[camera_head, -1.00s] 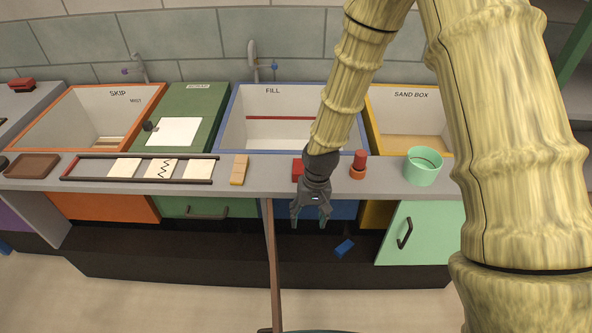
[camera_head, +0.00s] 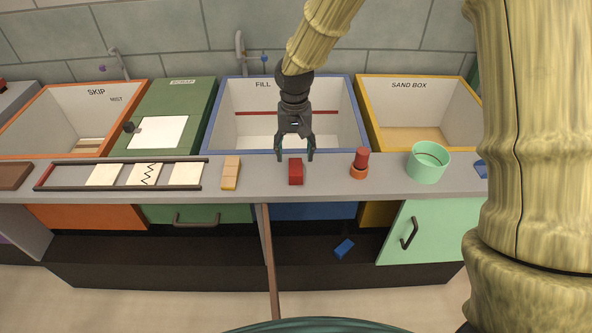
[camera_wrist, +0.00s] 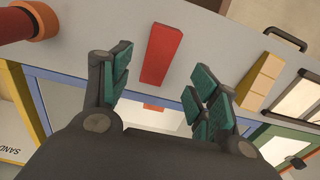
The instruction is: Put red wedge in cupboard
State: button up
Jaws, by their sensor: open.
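The red wedge (camera_head: 296,174) lies on the grey counter in front of the fill basin. In the wrist view the red wedge (camera_wrist: 161,55) lies ahead, between the lines of the two fingers. My gripper (camera_head: 296,155) is open and empty, pointing down just behind and above the wedge; I cannot tell the exact height. Its fingers also show in the wrist view (camera_wrist: 162,82). The mint-green cupboard door (camera_head: 425,231), with a dark handle, is at the lower right below the counter and looks shut. A green front (camera_head: 180,213) with a handle is at the left.
A red cylinder (camera_head: 361,158) in an orange ring and a mint cup (camera_head: 428,163) stand right of the wedge. A tan stepped block (camera_head: 231,172) and a railed tray (camera_head: 122,175) are left. A blue block (camera_head: 344,248) lies low. A brown post (camera_head: 268,260) stands before the counter.

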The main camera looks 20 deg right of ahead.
aim_at(296, 168)
jog(key=shift+s+d+f+p, duration=0.1)
jog(key=shift+f+p, duration=0.2)
jog(key=shift+f, duration=1.4)
jog(key=shift+s+f+p, duration=0.1)
jog(key=shift+f+p, duration=0.15)
jog(key=shift+f, duration=1.45)
jog(key=c, duration=1.2)
jog(key=shift+w+r, duration=0.1)
jog(key=shift+c, duration=0.2)
